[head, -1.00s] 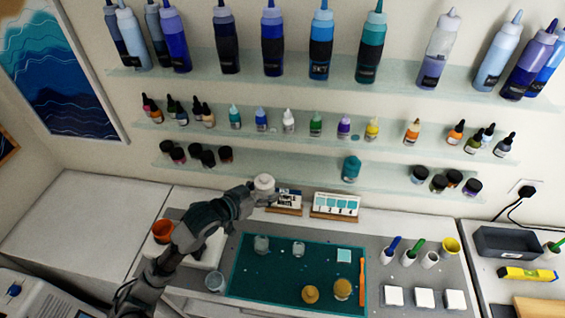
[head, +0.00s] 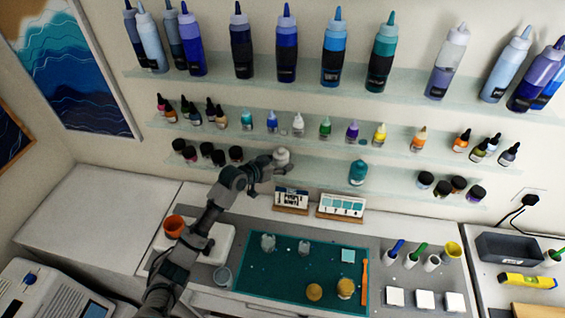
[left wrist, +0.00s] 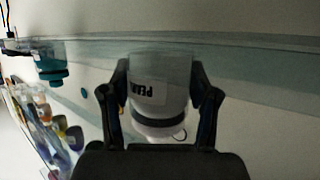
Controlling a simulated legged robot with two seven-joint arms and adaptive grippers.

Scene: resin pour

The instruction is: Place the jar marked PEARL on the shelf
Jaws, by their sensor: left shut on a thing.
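The white jar marked PEARL (left wrist: 160,85) is held between the two fingers of my left gripper (left wrist: 162,100) in the left wrist view. Its label reads upside down there. In the head view my left gripper (head: 270,165) reaches up to the lowest glass shelf (head: 315,172), and the jar (head: 281,155) shows white at its tip, level with that shelf. I cannot tell whether the jar touches the shelf. A teal jar (head: 358,172) stands on the same shelf to the right. My right gripper is not in view.
Dark-lidded jars stand at the left (head: 206,152) and right (head: 442,188) of the lowest shelf. The shelf is bare between my gripper and the teal jar. Small bottles fill the middle shelf above. Two cards (head: 341,206) stand on the counter below.

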